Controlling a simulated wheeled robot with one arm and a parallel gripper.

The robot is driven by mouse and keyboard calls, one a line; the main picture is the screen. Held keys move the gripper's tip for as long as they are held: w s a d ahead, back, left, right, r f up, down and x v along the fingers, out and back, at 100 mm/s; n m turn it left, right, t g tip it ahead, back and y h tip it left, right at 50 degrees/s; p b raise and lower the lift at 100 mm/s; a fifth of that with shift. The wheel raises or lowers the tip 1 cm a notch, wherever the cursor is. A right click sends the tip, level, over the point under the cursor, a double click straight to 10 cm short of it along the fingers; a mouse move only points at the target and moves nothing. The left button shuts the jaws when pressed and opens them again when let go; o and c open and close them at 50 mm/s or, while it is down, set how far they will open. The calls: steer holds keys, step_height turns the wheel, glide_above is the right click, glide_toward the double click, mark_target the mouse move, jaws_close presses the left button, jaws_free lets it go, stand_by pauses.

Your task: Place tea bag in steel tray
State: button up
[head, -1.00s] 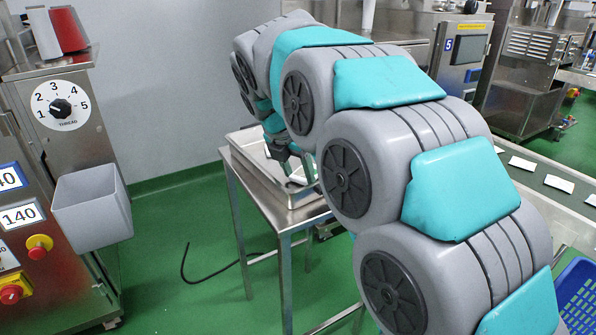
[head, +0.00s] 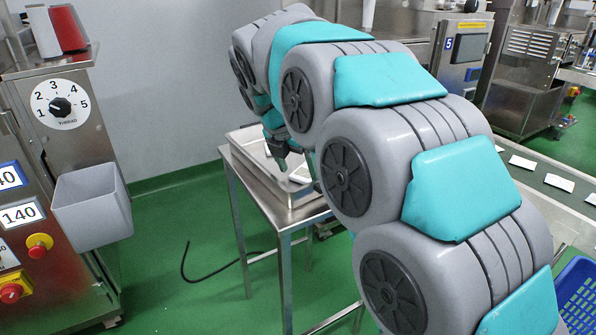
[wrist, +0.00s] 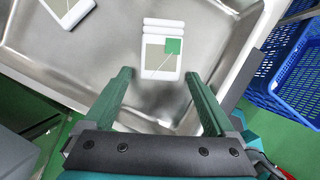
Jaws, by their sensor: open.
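A white tea bag (wrist: 163,55) with a green-and-beige label lies flat on the floor of the steel tray (wrist: 224,35), just beyond my fingertips in the wrist view. A second tea bag (wrist: 72,10) lies in the tray at the upper left, cut off by the picture edge. My gripper (wrist: 158,76) is open, with a green finger to either side and nothing between them. In the head view the tray (head: 292,205) stands on a metal table, and my gripper (head: 280,155) is over it, partly hidden by my arm.
A blue basket (wrist: 285,70) is beside the tray on the right; it also shows at the head view's lower right (head: 580,295). A conveyor (head: 545,178) with several white packets runs at right. A machine with a grey bin (head: 92,205) stands at left.

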steer(key=v, duration=1.1)
steer(key=shift+s+r, duration=0.15)
steer(key=shift+r, duration=0.05)
steer(key=shift+d, duration=0.1)
steer(key=s+d+f+m+g, duration=0.2)
steer(key=s+d+f+m, duration=0.3)
steer(key=s+d+m, duration=0.25)
steer(key=s+d+f+m+g, duration=0.1)
steer(key=s+d+f+m, duration=0.55)
steer(key=d, duration=0.25)
steer(key=s+d+f+m+g+y, duration=0.1)
steer(key=s+d+f+m, duration=0.1)
steer(key=s+f+m, duration=0.4)
steer(key=s+d+f+m+g+y, duration=0.1)
steer(key=s+d+f+m, duration=0.1)
steer(key=s+f+m, duration=0.4)
steer(key=s+m, duration=0.4)
steer(key=s, duration=0.3)
steer(key=shift+s+d+f+g, duration=0.3)
steer(key=shift+d+f, duration=0.05)
steer(key=shift+d, duration=0.05)
